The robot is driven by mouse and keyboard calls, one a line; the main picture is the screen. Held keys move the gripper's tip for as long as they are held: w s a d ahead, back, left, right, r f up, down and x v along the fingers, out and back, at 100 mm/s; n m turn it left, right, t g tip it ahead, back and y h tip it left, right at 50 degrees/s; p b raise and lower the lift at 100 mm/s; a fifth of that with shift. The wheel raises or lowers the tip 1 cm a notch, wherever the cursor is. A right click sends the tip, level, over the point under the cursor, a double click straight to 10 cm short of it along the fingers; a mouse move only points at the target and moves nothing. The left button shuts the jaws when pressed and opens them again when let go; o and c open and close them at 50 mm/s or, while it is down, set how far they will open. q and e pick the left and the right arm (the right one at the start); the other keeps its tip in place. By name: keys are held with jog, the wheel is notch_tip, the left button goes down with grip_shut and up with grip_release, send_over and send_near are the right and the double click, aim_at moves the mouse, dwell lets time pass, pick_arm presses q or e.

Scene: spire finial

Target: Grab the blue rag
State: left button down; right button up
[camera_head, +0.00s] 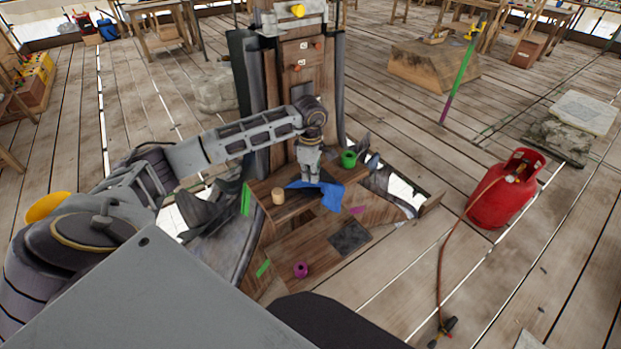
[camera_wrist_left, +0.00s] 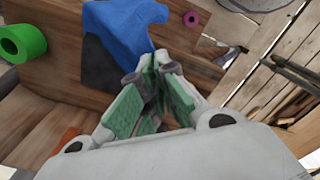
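The blue rag (camera_head: 328,192) lies crumpled on the wooden ledge of the spire piece, partly draped over its front edge. In the left wrist view the rag (camera_wrist_left: 125,30) is at the top, with a dark shaded side. My left gripper (camera_head: 310,180) points down at the rag from above. In the left wrist view its green-padded fingers (camera_wrist_left: 158,62) come together at the rag's edge and look shut on a bit of cloth. The fingers hide the exact pinch. My right gripper is not in view.
A green roll (camera_head: 348,159) and a small wooden cylinder (camera_head: 278,196) flank the rag on the ledge. A magenta roll (camera_head: 301,269) sits lower down. The tall finial (camera_head: 300,75) stands close behind my arm. A red gas bottle (camera_head: 503,195) stands right on the plank floor.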

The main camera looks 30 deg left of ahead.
pick_arm(q)
notch_tip(320, 180, up, 10)
jog(key=p, duration=0.4)
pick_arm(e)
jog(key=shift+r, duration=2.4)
